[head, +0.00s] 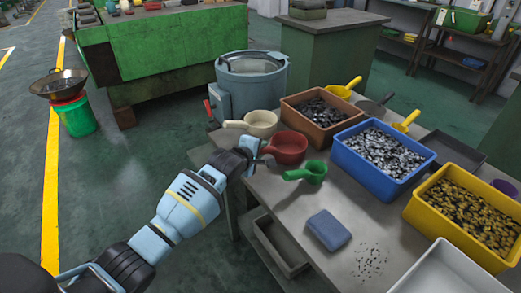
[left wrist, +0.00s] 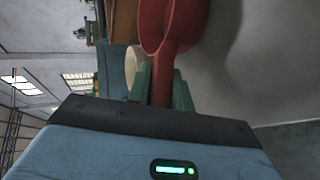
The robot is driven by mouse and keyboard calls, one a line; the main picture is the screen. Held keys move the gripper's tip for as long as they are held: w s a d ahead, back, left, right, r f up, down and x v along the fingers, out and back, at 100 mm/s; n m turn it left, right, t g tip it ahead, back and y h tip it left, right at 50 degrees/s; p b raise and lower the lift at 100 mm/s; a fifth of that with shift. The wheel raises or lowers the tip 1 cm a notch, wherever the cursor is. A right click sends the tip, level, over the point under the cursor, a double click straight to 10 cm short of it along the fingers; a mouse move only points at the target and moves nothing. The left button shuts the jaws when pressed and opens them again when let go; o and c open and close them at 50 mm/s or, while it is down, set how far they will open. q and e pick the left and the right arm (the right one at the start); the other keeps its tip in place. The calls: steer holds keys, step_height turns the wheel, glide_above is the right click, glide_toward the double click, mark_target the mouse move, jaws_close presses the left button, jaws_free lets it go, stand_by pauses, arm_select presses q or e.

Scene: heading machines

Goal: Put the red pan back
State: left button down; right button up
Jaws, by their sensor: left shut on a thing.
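The red pan (head: 289,147) is at the left side of the grey worktable (head: 290,215), with its handle pointing left toward my arm. My left gripper (head: 262,155) is shut on the handle. In the left wrist view the red pan (left wrist: 172,25) extends away from me, its handle between the green fingers of the gripper (left wrist: 162,85). I cannot tell whether the pan's bottom touches the table. My right gripper is not in view.
A cream pan (head: 262,123) is just behind the red pan, and a green scoop (head: 308,172) in front. A brown bin (head: 312,125), blue bin (head: 372,178) and yellow bin (head: 452,238) line the right. A blue block (head: 328,230) lies nearer, with bare tabletop left of it.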

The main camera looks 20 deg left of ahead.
arm_select(q)
steer(key=c, duration=1.3)
jaws_free()
steer(key=shift+o, duration=0.2)
steer(key=shift+r, duration=0.1)
steer(key=shift+s+r, duration=0.25)
steer(key=shift+s, duration=0.15)
steer(key=p+v, duration=0.2)
steer(key=v, duration=0.9)
steer(key=shift+a, duration=0.1)
